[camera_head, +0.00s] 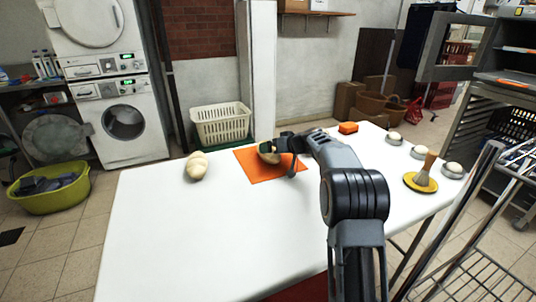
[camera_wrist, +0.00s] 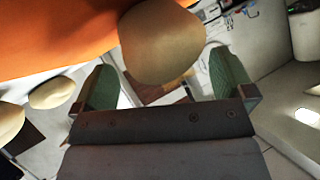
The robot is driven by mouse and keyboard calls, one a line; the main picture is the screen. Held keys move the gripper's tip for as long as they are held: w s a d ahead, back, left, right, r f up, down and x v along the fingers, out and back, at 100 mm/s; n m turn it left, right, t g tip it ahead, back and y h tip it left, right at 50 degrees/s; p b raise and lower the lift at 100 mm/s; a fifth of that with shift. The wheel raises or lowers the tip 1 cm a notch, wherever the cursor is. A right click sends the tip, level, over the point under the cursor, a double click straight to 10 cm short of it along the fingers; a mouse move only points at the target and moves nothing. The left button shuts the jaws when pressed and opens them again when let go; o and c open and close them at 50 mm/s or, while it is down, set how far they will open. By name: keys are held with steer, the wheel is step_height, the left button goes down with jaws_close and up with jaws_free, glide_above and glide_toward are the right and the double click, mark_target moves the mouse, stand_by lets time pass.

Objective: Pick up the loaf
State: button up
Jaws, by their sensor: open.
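A tan, rounded loaf (camera_head: 269,157) is at the orange mat (camera_head: 262,177) on the white table, partly hidden by my gripper (camera_head: 272,147) in the head view. In the wrist view, the smooth loaf (camera_wrist: 162,42) shows just beyond and between the two green-padded fingertips of my gripper (camera_wrist: 165,82), with the mat (camera_wrist: 55,35) behind it. The jaws are open, and I see no grip on the loaf. Whether a finger touches it, I cannot tell.
A pale, lumpy bread-like piece (camera_head: 197,166) lies left of the mat. An orange block (camera_head: 348,128), a brush on a yellow dish (camera_head: 421,184) and several small pale rounds in holders stand on the right. The table's front left (camera_head: 190,240) is clear. A metal rack (camera_head: 480,235) stands at right.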

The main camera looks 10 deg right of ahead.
steer(key=shift+x, duration=0.75)
steer(key=c, duration=0.9)
steer(key=shift+r, duration=0.1)
steer(key=shift+c, duration=0.4)
